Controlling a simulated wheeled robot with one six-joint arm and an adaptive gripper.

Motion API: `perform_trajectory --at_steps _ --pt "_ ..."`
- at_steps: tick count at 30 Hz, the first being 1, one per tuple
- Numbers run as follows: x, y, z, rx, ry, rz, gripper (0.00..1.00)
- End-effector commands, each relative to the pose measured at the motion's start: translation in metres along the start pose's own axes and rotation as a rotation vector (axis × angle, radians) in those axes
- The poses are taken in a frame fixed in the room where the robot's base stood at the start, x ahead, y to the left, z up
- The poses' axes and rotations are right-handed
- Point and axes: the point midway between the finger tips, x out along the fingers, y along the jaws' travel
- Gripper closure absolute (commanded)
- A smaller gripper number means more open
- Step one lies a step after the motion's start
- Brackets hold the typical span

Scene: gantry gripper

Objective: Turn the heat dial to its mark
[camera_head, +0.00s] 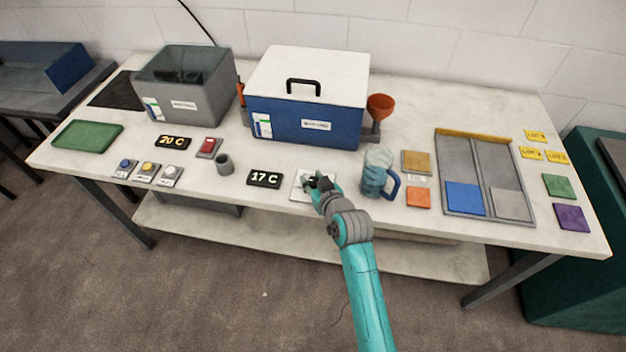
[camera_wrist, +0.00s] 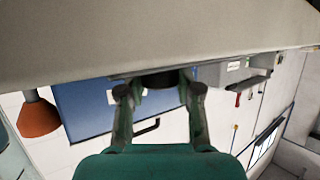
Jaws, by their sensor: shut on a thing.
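The heat dial sits on a white plate (camera_head: 299,191) near the front edge of the table, right of the 17 C display (camera_head: 264,179). My gripper (camera_head: 319,183) reaches down over it from the front and hides most of the dial and its markings. In the wrist view, my gripper's two fingers (camera_wrist: 160,88) are shut on a dark round knob (camera_wrist: 158,78), the dial. The dial's pointer and its mark cannot be made out in either view.
A blue mug (camera_head: 376,178) stands close to the right of my gripper. The blue box (camera_head: 300,122) with a white lid stands behind, with an orange funnel (camera_head: 380,104) at its right. A grey cup (camera_head: 224,164) stands to the left.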

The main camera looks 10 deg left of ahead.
Motion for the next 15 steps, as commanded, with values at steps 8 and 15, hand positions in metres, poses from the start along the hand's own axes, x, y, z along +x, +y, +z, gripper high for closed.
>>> perform_trajectory --at_steps 8,15 --pt "0.0000 -0.0011 0.0005 0.013 -0.001 0.032 1.00" --pt "0.0001 -0.0021 0.0006 0.052 -0.001 0.132 1.00"
